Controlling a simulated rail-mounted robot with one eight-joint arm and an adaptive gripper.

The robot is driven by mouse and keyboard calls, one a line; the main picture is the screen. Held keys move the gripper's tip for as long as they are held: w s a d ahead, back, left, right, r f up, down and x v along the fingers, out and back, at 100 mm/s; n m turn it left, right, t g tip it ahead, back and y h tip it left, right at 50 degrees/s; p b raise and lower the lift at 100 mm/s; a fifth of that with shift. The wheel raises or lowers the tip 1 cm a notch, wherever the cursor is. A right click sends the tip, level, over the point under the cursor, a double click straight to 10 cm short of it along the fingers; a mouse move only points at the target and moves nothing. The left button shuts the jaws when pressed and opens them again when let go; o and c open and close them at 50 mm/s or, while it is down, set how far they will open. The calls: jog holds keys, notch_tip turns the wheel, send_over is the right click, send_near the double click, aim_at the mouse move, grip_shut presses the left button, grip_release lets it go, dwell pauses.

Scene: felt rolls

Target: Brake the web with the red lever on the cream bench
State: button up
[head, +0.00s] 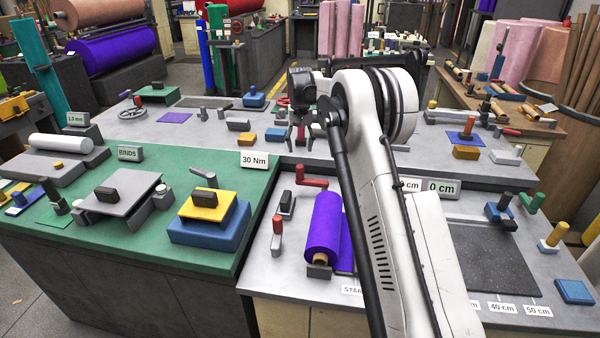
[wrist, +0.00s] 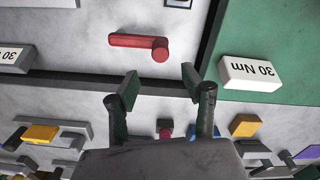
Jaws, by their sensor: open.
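A red lever (head: 311,182) with an upright knob lies at the back of the grey-topped cream bench (head: 270,312). It also shows in the wrist view (wrist: 132,40), lying flat with its round end at the right. The purple felt web (head: 323,228) hangs on a roll to the right of both. My gripper (head: 303,138) is open and empty, above the back bench and behind the red lever. In the wrist view its fingers (wrist: 160,85) are apart and touch nothing visible.
A "30 Nm" sign (head: 254,160) stands on the green bench's (head: 150,250) back edge, left of the lever. My arm hides part of the cream bench right of the roll.

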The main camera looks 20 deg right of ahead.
aim_at(300, 166)
notch_tip(300, 166, down, 12)
jog(key=shift+r+p, duration=0.15)
jog(key=shift+p, duration=0.15)
grip_shut()
dwell(0.4)
